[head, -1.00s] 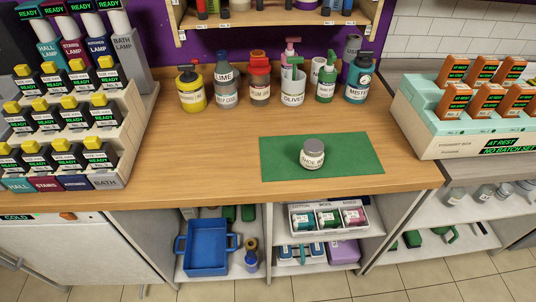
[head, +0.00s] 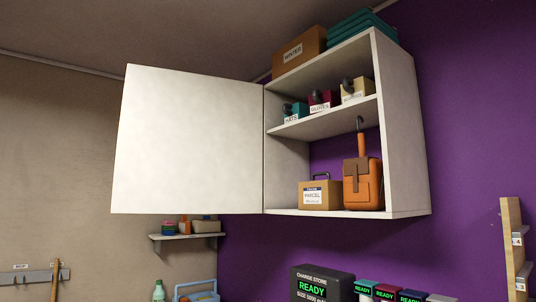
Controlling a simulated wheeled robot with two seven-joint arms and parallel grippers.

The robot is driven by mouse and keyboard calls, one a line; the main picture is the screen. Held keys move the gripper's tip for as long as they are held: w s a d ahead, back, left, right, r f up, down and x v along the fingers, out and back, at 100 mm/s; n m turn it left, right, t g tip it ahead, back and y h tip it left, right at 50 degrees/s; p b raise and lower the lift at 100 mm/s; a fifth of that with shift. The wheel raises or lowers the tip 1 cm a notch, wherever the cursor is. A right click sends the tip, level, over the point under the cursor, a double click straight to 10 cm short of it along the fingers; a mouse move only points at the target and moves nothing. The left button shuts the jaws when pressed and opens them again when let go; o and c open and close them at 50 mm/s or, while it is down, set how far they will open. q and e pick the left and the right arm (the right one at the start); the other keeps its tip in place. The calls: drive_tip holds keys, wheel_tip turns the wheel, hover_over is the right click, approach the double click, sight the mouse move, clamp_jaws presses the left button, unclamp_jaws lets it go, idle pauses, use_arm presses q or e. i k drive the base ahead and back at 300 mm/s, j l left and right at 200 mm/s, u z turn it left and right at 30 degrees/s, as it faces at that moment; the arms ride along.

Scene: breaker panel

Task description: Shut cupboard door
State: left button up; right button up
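A white wall cupboard (head: 405,130) hangs on the purple wall in the head view. Its white door (head: 188,142) is hinged at the cupboard's left side and stands wide open, swung out to the left. The inside is exposed. The upper shelf (head: 322,118) holds small labelled boxes in teal, red and cream. The bottom holds a cardboard parcel box (head: 320,194) with a handle and an orange bag (head: 362,183) hanging or standing beside it. Neither of my grippers is in view.
A brown box (head: 299,52) marked WINTER and a teal stack (head: 348,32) sit on top of the cupboard. Below the door is a small wall shelf (head: 190,236). A dark charge store (head: 321,284) stands at the bottom. The space before the door looks clear.

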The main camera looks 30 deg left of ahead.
sight(189, 143)
drive_tip(key=j+u, duration=0.1)
drive_tip(key=u, duration=0.6)
